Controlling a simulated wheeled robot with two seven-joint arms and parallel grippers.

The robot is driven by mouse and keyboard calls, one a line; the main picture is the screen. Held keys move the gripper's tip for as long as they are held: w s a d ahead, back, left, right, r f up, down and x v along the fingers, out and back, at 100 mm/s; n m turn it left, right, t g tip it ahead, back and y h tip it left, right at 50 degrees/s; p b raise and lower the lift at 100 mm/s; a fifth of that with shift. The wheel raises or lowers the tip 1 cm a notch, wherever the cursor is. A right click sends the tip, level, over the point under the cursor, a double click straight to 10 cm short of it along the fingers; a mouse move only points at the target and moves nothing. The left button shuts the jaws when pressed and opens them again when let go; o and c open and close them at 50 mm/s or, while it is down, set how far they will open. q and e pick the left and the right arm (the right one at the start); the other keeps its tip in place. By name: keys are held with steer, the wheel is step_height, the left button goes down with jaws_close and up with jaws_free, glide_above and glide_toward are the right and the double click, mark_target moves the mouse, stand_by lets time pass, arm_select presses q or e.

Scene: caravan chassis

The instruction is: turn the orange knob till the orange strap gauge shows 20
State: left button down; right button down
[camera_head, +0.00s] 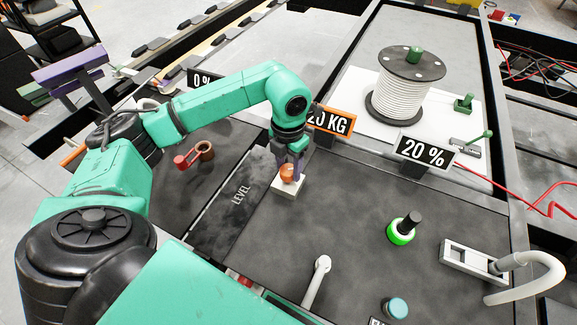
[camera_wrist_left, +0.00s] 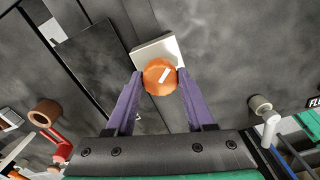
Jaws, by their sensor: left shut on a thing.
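The orange knob (camera_head: 288,173) sits on a small white block (camera_head: 287,188) on the dark panel. In the left wrist view the knob (camera_wrist_left: 160,75) shows a white pointer mark, tilted up to the right. My left gripper (camera_head: 290,172) is shut on the knob, with its purple fingers at the knob's two sides, as the wrist view also shows (camera_wrist_left: 160,78). The orange-framed strap gauge (camera_head: 332,122) reads "20 KG"; its left edge is hidden behind my left arm. My right gripper is not in view.
A "20 %" sign (camera_head: 426,152) stands right of the gauge. A white cable spool (camera_head: 402,90) stands behind. A red crank (camera_head: 185,160) is on the left. A green-ringed knob (camera_head: 401,232) and a white lever (camera_head: 317,280) stand in front.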

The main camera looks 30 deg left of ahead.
mark_target(288, 169)
arm_select(q)
steer(key=shift+r, duration=0.1)
steer(key=shift+c, duration=1.3)
jaws_free()
step_height(288, 169, up, 14)
steer(key=shift+r, duration=0.25)
